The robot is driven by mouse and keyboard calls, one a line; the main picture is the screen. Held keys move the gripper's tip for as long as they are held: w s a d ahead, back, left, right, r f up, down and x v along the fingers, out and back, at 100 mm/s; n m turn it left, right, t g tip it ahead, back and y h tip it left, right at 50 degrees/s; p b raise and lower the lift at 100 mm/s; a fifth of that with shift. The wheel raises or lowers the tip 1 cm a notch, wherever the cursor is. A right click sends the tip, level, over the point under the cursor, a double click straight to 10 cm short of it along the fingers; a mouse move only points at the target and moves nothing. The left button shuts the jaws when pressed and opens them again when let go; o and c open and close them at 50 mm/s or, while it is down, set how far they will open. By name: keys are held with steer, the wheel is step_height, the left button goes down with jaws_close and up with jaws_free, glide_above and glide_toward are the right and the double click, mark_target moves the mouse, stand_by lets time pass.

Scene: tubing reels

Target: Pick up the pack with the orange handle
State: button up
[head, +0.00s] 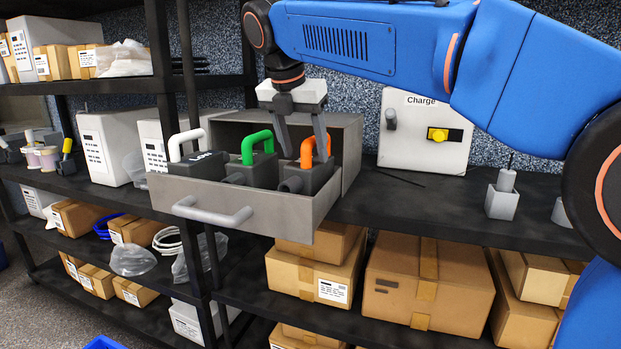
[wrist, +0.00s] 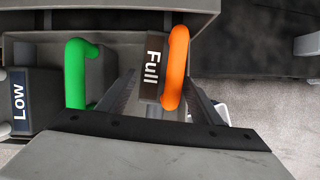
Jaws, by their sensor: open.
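The pack with the orange handle (head: 307,148) stands at the right end of an open grey drawer (head: 255,212). In the wrist view its orange handle (wrist: 176,68) rises beside a label reading "Full". My gripper (head: 304,156) points down over this pack, open, with one finger on each side of the handle. In the wrist view the fingers (wrist: 162,88) also lie either side of the handle, with gaps visible; contact cannot be told. A green-handled pack (head: 250,162) stands in the middle, and a white-handled pack (head: 192,165), labelled "Low" in the wrist view, at the left.
The drawer's front wall and bar handle (head: 212,212) jut out from the shelf. The housing (head: 347,130) rises behind the packs. A "Charge" box (head: 425,135) with a yellow button stands to the right. Cardboard boxes (head: 430,280) fill the shelf below.

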steer(key=shift+x, duration=3.1)
steer(key=shift+c, duration=0.6)
steer(key=shift+r, duration=0.1)
jaws_close()
